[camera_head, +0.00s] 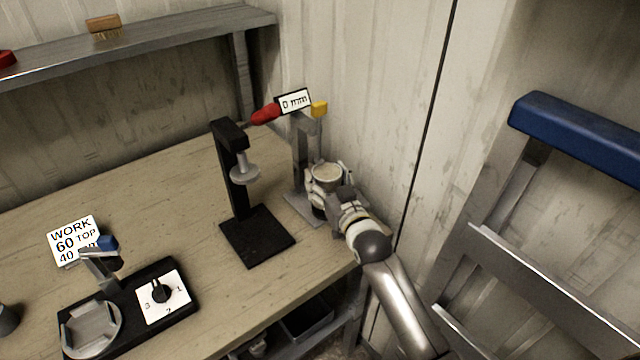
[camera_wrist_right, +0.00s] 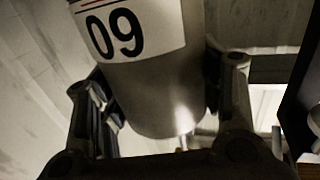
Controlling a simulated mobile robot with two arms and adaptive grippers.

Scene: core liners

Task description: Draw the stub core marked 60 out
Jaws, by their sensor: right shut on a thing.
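The stub core is a grey metal cylinder (camera_wrist_right: 160,95) in the right wrist view, with a white label whose 60 appears upside down. My right gripper (camera_wrist_right: 158,118) has a finger on each side of it and is shut on it. In the head view the core's pale round top (camera_head: 326,173) shows between the fingers of my right gripper (camera_head: 328,184). It is upright at the grey stand (camera_head: 302,150) with the "0 mm" sign (camera_head: 293,102). The core's bottom is hidden in the head view, so I cannot tell whether it touches the stand. My left gripper is not in view.
A black stand (camera_head: 257,236) with a grey disc is just left of my right gripper. A black fixture (camera_head: 182,276) with a dial and a "WORK 60 TOP 40" sign (camera_head: 74,240) sits at front left. The wall is close on the right. The bench's middle is clear.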

